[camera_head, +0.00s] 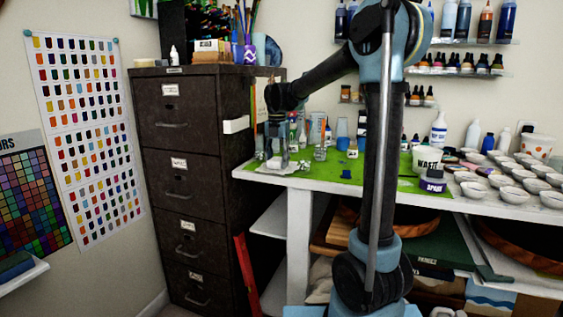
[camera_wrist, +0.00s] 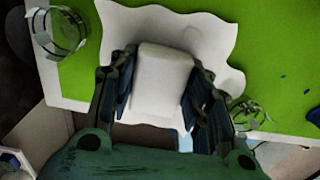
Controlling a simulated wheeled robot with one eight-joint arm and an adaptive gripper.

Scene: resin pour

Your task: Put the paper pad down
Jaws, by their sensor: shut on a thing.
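The paper pad (camera_wrist: 162,85) is a white block between the two fingers of my gripper (camera_wrist: 163,103) in the wrist view. The fingers press on its left and right sides. Under it lies a white sheet with wavy edges (camera_wrist: 215,35) on the green mat (camera_wrist: 285,55). In the head view my gripper (camera_head: 277,143) points down over the table's left end, close to the white sheet (camera_head: 276,166). I cannot tell whether the pad touches the sheet.
In the wrist view a clear glass (camera_wrist: 58,35) stands at the upper left and another (camera_wrist: 247,113) at the right. A dark filing cabinet (camera_head: 180,180) stands left of the table (camera_head: 350,188). Several white bowls (camera_head: 510,180) and a waste cup (camera_head: 426,158) stand to the right.

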